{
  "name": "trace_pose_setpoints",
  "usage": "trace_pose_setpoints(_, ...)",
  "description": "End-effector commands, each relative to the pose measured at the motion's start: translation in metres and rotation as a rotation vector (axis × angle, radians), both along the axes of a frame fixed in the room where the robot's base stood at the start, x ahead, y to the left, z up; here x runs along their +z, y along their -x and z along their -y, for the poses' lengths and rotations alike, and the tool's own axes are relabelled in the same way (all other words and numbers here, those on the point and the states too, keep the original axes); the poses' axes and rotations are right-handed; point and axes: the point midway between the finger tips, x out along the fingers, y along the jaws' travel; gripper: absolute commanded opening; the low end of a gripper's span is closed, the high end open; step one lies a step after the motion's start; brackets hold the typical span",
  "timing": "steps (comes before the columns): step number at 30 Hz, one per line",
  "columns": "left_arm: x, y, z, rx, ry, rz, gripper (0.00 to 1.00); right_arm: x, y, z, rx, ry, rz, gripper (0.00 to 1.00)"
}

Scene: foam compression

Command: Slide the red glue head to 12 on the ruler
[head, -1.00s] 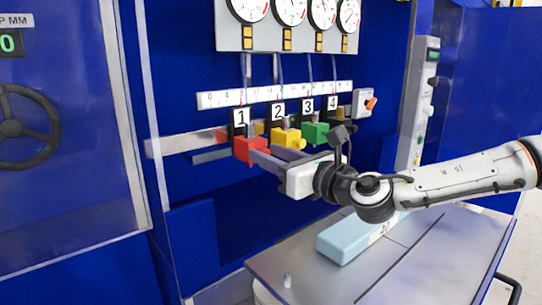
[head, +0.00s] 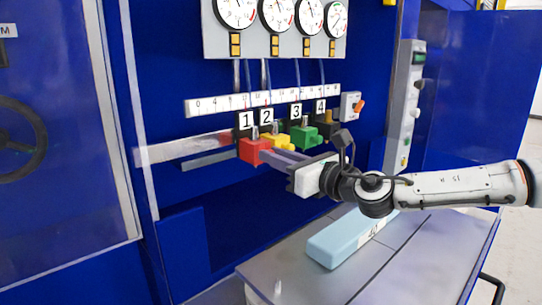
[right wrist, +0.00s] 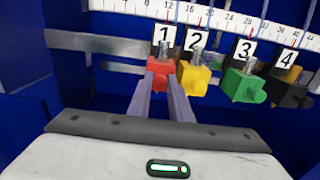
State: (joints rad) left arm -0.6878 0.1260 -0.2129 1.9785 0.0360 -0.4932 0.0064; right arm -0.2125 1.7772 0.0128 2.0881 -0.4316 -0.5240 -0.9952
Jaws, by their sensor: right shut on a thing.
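The red glue head (head: 255,150), with plate 1 above it, sits on the rail below the white ruler (head: 262,100). My right gripper (head: 267,154) is shut on its front knob. In the right wrist view the two fingers (right wrist: 162,84) reach the red head (right wrist: 160,70) from the front. There, plate 1 stands below about the 12 on the ruler (right wrist: 235,22); the exact reading is too small to tell. My left gripper is not in view.
The yellow head (head: 281,143), plate 2, is close to the right of the red one. The green head (head: 305,137) and black head (right wrist: 289,92) are farther right. A light blue block (head: 345,240) lies on the grey table (head: 400,270) below. The rail left of the red head is clear.

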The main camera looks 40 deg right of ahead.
Motion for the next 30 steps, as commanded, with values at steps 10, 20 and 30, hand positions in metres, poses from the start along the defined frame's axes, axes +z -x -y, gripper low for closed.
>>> trace_pose_setpoints(10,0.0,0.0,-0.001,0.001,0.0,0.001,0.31,0.0,0.0,0.0,0.0,0.002,0.001,0.36)
trace_pose_setpoints(20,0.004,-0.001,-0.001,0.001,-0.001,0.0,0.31,0.002,0.003,0.0,0.0,0.004,0.002,0.36)
trace_pose_setpoints(30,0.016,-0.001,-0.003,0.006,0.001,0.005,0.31,0.005,0.021,0.002,-0.001,0.004,0.004,0.36)
